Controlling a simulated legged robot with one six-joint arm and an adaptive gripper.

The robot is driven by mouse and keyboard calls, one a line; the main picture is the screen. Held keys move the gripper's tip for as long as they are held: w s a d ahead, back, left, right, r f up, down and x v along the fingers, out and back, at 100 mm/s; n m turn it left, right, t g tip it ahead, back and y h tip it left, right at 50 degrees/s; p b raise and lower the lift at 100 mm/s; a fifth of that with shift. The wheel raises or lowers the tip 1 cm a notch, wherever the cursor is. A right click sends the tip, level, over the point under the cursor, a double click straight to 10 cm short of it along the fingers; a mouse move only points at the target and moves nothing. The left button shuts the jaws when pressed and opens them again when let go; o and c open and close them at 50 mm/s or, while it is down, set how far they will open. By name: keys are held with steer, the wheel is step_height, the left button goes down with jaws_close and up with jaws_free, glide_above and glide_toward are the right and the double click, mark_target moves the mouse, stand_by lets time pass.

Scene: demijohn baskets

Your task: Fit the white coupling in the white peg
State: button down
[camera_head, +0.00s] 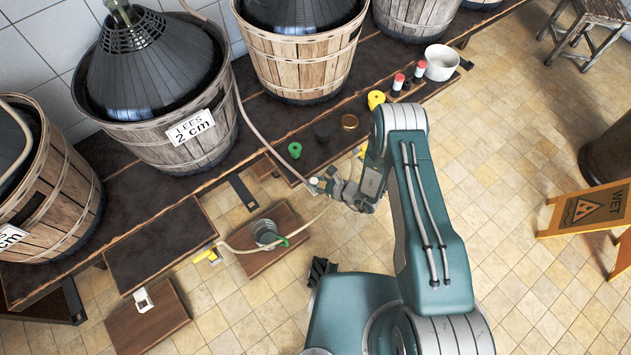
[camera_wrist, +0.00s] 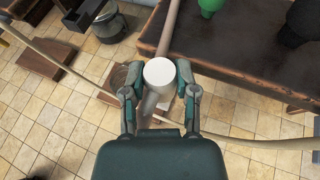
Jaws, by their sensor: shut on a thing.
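My gripper (camera_wrist: 160,98) is shut on the white coupling (camera_wrist: 159,73), a short smooth white cylinder with its round end facing the wrist camera. One finger presses on each side of it. In the head view my gripper (camera_head: 322,185) hangs just off the front edge of the dark bench, above the floor, and the coupling is mostly covered there. A small white piece (camera_head: 143,300) with a dark opening stands on a low board at the lower left, well away from my gripper. I cannot tell if it is the white peg.
A beige hose (camera_wrist: 270,144) crosses below my gripper. A metal bucket (camera_head: 265,232) stands on a low board. A green fitting (camera_head: 295,150), a yellow piece (camera_head: 376,99) and a white bowl (camera_head: 441,62) stand on the bench. A wet-floor sign (camera_head: 590,209) stands right.

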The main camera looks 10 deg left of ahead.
steer(key=shift+f, duration=0.3)
stand_by(0.4)
steer(key=shift+c, duration=1.5)
jaws_free()
steer(key=v, duration=1.2)
